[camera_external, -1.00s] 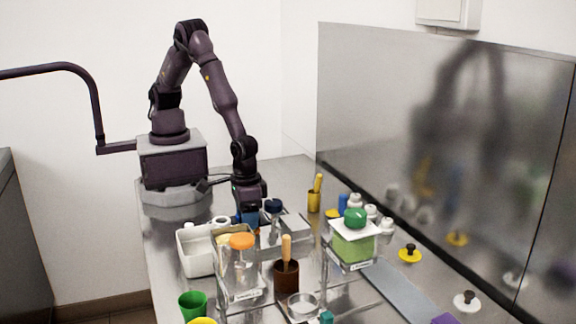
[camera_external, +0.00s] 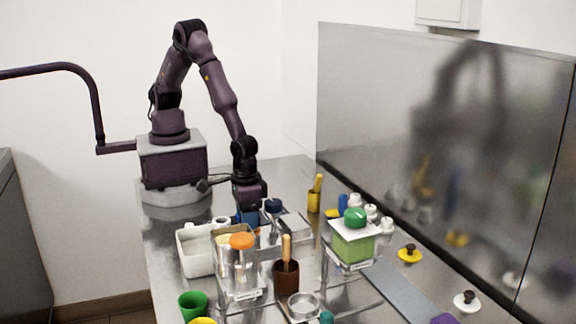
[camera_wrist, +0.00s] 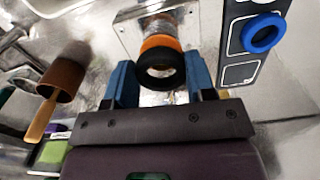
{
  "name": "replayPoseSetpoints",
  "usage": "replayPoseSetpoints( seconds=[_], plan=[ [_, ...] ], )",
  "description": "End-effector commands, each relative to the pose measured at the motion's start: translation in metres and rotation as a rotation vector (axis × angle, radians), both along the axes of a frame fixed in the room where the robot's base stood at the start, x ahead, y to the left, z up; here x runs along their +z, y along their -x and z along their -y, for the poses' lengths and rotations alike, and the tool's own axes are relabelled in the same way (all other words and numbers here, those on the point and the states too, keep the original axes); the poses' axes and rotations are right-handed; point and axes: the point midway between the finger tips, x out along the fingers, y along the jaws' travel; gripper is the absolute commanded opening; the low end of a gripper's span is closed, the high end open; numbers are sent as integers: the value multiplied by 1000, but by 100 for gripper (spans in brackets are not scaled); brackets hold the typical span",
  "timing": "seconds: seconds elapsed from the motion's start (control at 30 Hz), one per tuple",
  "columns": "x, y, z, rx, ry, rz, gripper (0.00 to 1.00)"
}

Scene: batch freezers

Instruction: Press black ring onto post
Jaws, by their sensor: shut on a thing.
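My gripper (camera_wrist: 164,80) has blue fingers on both sides of a black ring (camera_wrist: 161,72) and is shut on it. The ring lines up with an orange ring (camera_wrist: 160,44) and the metal post (camera_wrist: 157,25) just behind it. I cannot tell how far the black ring sits around the post, or whether it touches the orange ring. In the external view my gripper (camera_external: 248,216) is low over the rear of the metal counter; the black ring and post cannot be made out there.
A blue ring (camera_wrist: 262,32) lies on a dark panel (camera_wrist: 240,72) beside the post's plate. A brown cup (camera_external: 286,279) with a wooden-handled tool, a clear orange-topped container (camera_external: 240,266) and a white bin (camera_external: 196,258) stand in front of the gripper. A green-lidded container (camera_external: 352,245) is right.

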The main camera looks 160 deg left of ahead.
Motion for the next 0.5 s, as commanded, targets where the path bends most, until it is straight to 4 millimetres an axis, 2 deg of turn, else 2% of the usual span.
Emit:
replayPoseSetpoints(
  seconds=[0.5],
  plan=[
    [-9,0,0,1,0,1,28]
  ],
)
